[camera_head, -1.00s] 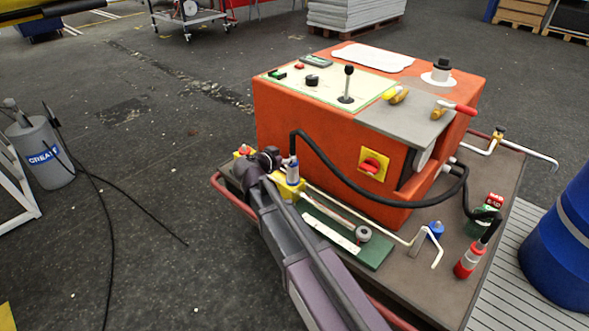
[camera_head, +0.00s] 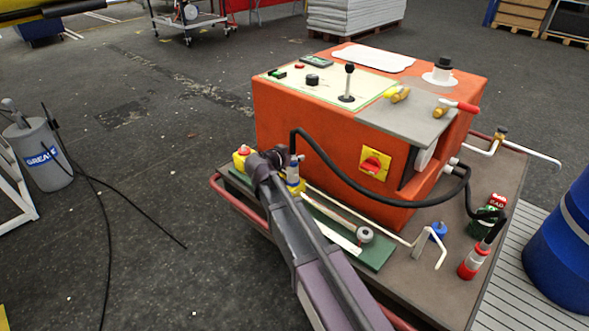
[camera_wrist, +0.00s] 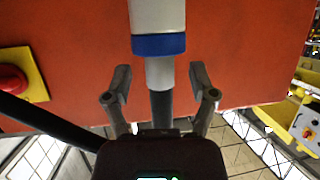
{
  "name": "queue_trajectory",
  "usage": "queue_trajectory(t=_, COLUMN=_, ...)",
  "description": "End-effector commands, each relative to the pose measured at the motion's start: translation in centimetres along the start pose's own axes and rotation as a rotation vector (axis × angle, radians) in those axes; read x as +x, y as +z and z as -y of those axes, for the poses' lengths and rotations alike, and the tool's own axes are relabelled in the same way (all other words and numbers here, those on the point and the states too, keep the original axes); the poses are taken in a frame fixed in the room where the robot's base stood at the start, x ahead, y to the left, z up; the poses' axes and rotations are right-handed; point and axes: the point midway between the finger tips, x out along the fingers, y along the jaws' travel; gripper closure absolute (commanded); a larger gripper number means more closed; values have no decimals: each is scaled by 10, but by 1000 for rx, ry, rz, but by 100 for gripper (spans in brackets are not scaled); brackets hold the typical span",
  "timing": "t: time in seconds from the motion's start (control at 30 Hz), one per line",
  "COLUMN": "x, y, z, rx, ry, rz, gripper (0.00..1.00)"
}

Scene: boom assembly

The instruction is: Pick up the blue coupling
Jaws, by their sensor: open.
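The blue coupling (camera_wrist: 158,44) is a white cylinder with a blue band and a grey metal end, joined to a black hose. In the wrist view it stands between the two fingers of my gripper (camera_wrist: 159,84). The fingers are open, one on each side, with visible gaps to the grey end and the hose. In the head view the coupling (camera_head: 293,168) shows at the left end of the hose, just right of my arm's end. My arm hides most of the gripper there.
An orange control box (camera_head: 325,148) with a red switch stands close behind the coupling. The black hose (camera_head: 375,192) arches across its front. A red-banded coupling (camera_head: 470,263) and a blue cap (camera_head: 438,230) are at the right of the deck. Open floor lies left.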

Motion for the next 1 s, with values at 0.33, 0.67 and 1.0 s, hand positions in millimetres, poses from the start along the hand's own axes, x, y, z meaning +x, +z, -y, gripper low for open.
queue_trajectory(t=0.33, x=0, y=0, z=0, rx=0, ry=0, rz=0, gripper=44)
queue_trajectory(t=0.67, x=0, y=0, z=0, rx=0, ry=0, rz=-1, gripper=100)
queue_trajectory(t=1.0, x=0, y=-2, z=0, rx=0, ry=1, rz=-1, gripper=100)
